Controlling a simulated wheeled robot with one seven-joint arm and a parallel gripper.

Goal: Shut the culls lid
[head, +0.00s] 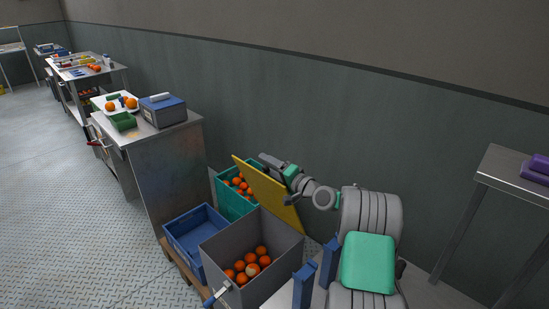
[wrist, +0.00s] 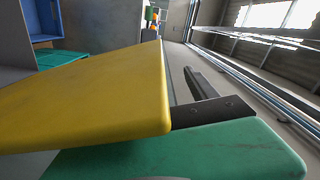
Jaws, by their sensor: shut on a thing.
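The yellow culls lid (head: 268,193) stands raised and tilted at the far side of the grey culls bin (head: 224,245), leaving the bin open with oranges (head: 251,269) inside. My gripper (head: 270,162) is at the lid's upper edge, behind and right of it, shut on the lid. In the wrist view the lid (wrist: 90,100) fills the left and centre, and one dark finger of my gripper (wrist: 197,88) shows just past its edge. The lid hides the other finger and the exact contact.
A blue crate (head: 185,236) stands left of the bin, and a green crate of oranges (head: 231,205) stands behind it. A metal cabinet (head: 165,160) is to the left, a steel table (head: 510,175) to the right. The wall is close behind the lid.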

